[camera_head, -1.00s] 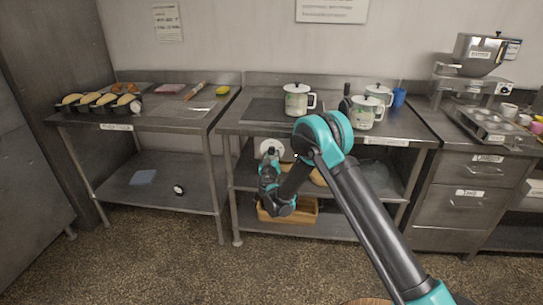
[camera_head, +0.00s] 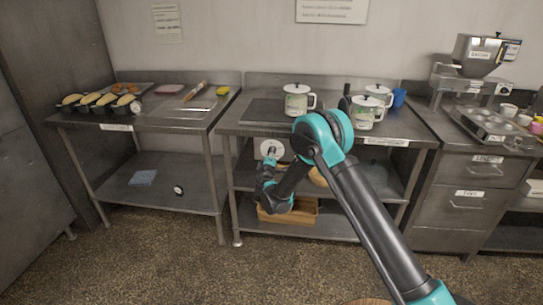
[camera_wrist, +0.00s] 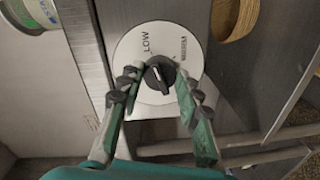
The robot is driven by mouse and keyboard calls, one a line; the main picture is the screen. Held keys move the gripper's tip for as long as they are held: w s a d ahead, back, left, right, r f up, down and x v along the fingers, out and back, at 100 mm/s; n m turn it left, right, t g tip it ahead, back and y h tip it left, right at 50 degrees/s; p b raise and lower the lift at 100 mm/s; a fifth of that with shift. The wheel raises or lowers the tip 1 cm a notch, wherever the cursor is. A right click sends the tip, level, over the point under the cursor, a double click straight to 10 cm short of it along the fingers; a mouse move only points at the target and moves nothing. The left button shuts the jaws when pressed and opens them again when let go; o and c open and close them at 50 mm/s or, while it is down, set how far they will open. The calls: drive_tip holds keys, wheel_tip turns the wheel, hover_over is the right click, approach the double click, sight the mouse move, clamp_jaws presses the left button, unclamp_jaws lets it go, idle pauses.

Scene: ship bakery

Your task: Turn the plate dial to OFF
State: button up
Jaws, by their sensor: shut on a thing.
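The plate dial (camera_wrist: 133,52) is a white disc on the metal front below the worktop, with LOW at its upper left and a word that looks like MEDIUM at its right in the wrist view. A black knob (camera_wrist: 159,76) sits at its centre, its pale mark slanting. OFF is not visible. My gripper (camera_wrist: 158,80) is shut on the knob, with a green finger on either side. In the head view the dial (camera_head: 264,147) shows under the hotplate, with my gripper (camera_head: 272,152) in front of it.
The dark hotplate (camera_head: 262,111) is on the worktop above the dial. White enamel pots (camera_head: 297,103) stand on this table. A wooden crate (camera_head: 308,214) rests on the lower shelf near my arm. A round wooden object (camera_wrist: 236,14) shows beside the dial.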

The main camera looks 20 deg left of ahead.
drive_tip(key=n, duration=0.6)
drive_tip(key=n+h, duration=0.1)
drive_tip(key=n, duration=0.6)
drive_tip(key=shift+s+a, duration=0.1)
drive_tip(key=shift+a, duration=0.1)
drive_tip(key=shift+n+t, duration=0.3)
drive_tip(key=o, duration=1.2)
drive_tip(key=shift+c, duration=0.2)
drive_tip(key=s+d, duration=0.2)
drive_tip(key=s, duration=0.9)
drive_tip(key=shift+s+r, duration=0.25)
drive_tip(key=shift+s, duration=0.15)
drive_tip(key=shift+d, duration=0.1)
